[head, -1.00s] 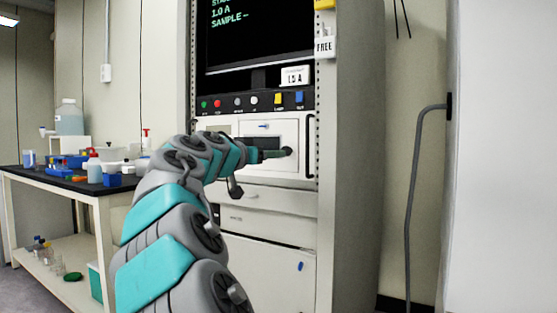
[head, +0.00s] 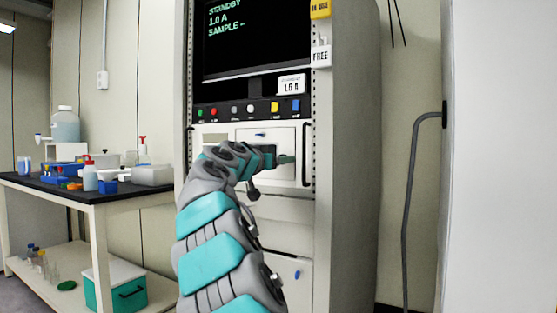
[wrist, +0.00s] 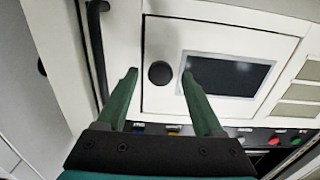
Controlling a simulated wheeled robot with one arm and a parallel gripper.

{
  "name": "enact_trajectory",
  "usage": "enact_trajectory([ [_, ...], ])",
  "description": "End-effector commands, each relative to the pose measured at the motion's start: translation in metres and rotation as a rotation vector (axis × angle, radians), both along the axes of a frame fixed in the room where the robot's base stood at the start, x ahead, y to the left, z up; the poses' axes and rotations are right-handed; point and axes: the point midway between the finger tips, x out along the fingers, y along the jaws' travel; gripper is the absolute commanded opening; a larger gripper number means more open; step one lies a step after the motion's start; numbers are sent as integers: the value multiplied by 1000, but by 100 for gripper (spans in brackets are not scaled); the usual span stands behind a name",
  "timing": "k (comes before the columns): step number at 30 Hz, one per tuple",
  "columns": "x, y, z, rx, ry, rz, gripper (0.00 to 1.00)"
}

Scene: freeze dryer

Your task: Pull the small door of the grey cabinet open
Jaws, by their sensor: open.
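The grey cabinet (head: 348,150) stands in the middle of the head view. Its small door (head: 285,134) is a pale panel that looks shut, below the row of buttons. In the wrist view, upside down, the small door (wrist: 154,32) has a round black knob (wrist: 160,73) and a dark window (wrist: 225,75). My gripper (wrist: 159,73) is open and empty, its two green fingers on either side of the knob in the picture. I cannot tell how deep they reach around it. In the head view my gripper (head: 289,160) is at the door and hides the knob.
A black vertical handle (head: 306,154) stands right of the small door. A screen (head: 257,38) and buttons (head: 250,108) are above it. A table (head: 95,196) with bottles and boxes is at the left, and a teal cooler (head: 120,288) sits on its lower shelf.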

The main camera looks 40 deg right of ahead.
Motion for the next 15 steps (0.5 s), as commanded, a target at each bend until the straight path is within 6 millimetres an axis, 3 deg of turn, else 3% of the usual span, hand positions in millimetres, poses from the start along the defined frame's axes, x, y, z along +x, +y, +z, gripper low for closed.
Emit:
enact_trajectory([
  [6,0,0,1,-1,0,0,66],
  [15,0,1,1,-1,0,1,33],
])
